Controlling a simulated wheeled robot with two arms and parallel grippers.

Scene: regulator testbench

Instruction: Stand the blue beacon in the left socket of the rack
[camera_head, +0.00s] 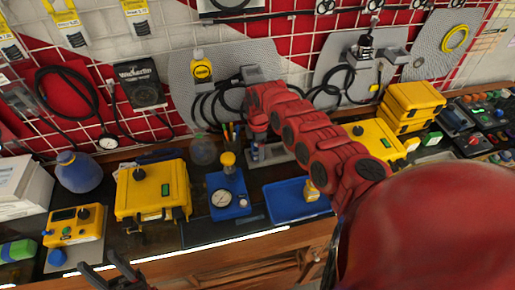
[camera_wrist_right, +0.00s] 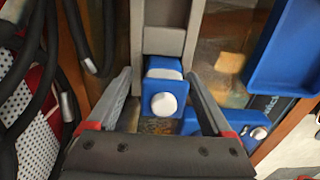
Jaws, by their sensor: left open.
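The blue beacon (camera_head: 254,152) is upright at the left end of the grey rack (camera_head: 280,153) in the head view. In the right wrist view the beacon (camera_wrist_right: 163,100) shows a blue body with a white round face, at the end of the grey rack (camera_wrist_right: 165,40). Its foot is hidden, so I cannot tell how deep it sits in the left socket. My right gripper (camera_wrist_right: 160,90) is open, its fingers on both sides of the beacon with gaps visible. My left gripper (camera_head: 106,272) is open and empty at the bottom left, far from the rack.
A blue stand with a gauge (camera_head: 236,207) and a blue tray (camera_head: 285,208) lie in front of the rack. A yellow case (camera_head: 150,190) is to the left, another yellow case (camera_head: 375,142) to the right. Black cables hang on the wall behind.

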